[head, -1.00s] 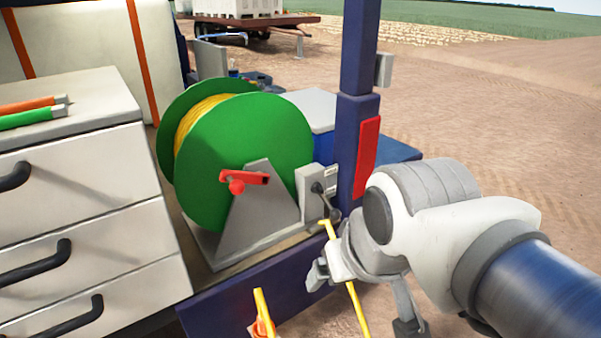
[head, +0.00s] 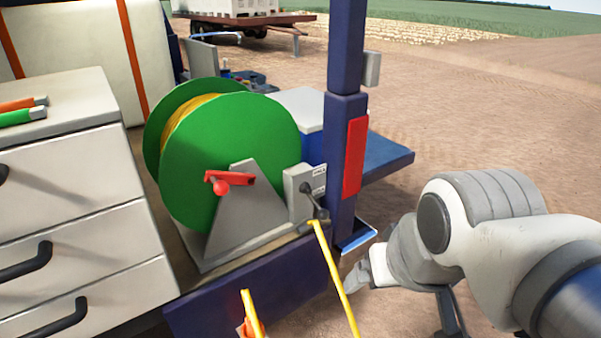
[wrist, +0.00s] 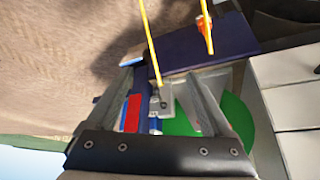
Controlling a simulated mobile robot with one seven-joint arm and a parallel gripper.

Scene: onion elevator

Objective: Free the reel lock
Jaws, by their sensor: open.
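The green reel (head: 245,150) with yellow line wound on it stands on the dark blue deck, with a grey bracket and a red crank (head: 230,180) on its near side. Beside it is the grey lock box (head: 293,193), with two small labels too small to read surely. Its black lever (head: 314,201) slants down and right to a round knob. My gripper (head: 360,275) is open, apart from the lever, below and right of it. In the wrist view my gripper (wrist: 160,72) has its fingers spread, with the lock box (wrist: 166,108) seen between them and nothing held.
A dark blue post (head: 344,120) with a red plate stands just right of the lock box. A yellow rod or line (head: 335,280) crosses in front of the deck edge. Grey drawers (head: 75,200) with black handles stand left. Open dirt ground lies right.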

